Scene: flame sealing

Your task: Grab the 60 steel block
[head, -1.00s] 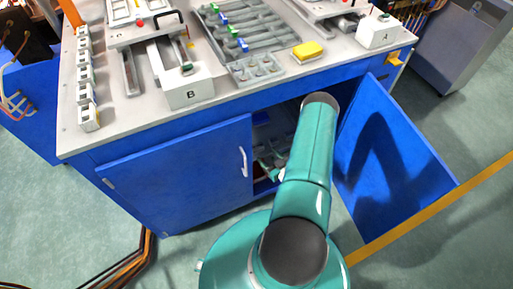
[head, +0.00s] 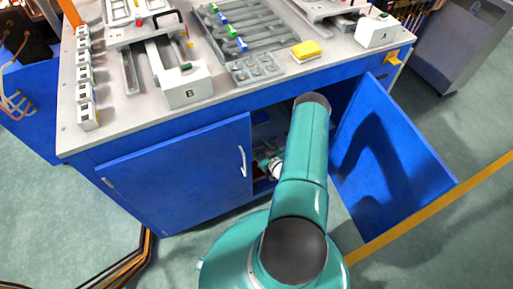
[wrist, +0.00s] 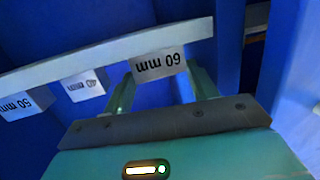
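In the wrist view, the block marked 60 mm (wrist: 159,62) has a grey face with upside-down lettering, and it meets a pale shelf bar (wrist: 90,57) at its right end. My gripper (wrist: 161,75) has its two fingers apart, one on each side of this block. I cannot tell whether the fingers touch it. A block marked 40 mm (wrist: 84,86) is to its left. Another marked block (wrist: 26,104) is at the far left, its label hard to read. In the head view, my arm hides most of the cabinet's inside and the blocks cannot be made out.
The cabinet's right door (head: 390,150) stands open; the left door (head: 180,175) is shut. The worktop (head: 130,115) above carries fixtures marked B (head: 188,90) and A (head: 378,33), and a yellow sponge-like piece (head: 306,49). Blue cabinet walls are close around my gripper.

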